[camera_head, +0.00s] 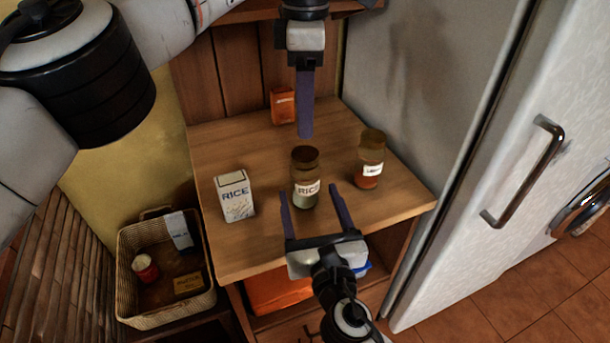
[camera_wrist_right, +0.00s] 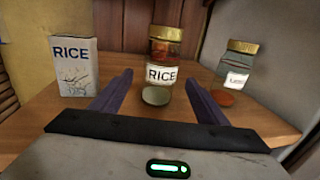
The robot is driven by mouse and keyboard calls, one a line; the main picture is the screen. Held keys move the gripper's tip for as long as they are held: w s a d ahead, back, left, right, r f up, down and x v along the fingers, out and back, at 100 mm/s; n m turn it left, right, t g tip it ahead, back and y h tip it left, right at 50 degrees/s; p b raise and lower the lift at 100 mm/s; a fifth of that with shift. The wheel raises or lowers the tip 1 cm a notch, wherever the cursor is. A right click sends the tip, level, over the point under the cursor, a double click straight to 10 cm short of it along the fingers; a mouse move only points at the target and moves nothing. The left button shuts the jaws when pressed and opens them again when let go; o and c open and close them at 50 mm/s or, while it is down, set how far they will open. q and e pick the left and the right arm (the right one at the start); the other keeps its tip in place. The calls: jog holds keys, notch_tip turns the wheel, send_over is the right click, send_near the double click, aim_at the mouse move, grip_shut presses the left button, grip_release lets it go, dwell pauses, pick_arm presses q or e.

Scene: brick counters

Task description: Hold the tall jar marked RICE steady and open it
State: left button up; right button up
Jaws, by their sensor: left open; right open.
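The jar marked RICE (camera_head: 306,188) stands upright and lidded in the middle of the wooden counter. In the right wrist view the jar (camera_wrist_right: 162,55) shows a gold lid and a white label. My right gripper (camera_head: 308,190) is open and low in front of the jar, its two fingers pointing at it, one toward each side; I cannot tell if they touch it. My left gripper (camera_head: 305,133) is above and behind the jar, pointing down; its fingers overlap edge-on, and it is open and apart from the lid.
A white box marked RICE (camera_head: 235,196) stands left of the jar. A second lidded jar (camera_head: 370,160) stands to the right, its label unreadable. An orange box (camera_head: 283,105) is at the back. A wicker basket (camera_head: 127,268) is lower left; a fridge door (camera_head: 500,150) stands right.

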aim_at(305, 154)
pick_arm(q)
jog(key=shift+s, duration=0.15)
pick_arm(e)
jog(key=w, duration=0.3)
jog(key=w+a, duration=0.1)
jog(key=w, duration=0.2)
jog(key=w+a, duration=0.1)
jog(key=w, duration=0.2)
grip_shut()
pick_arm(q)
jog(key=m, duration=1.3)
jog(key=shift+f, duration=4)
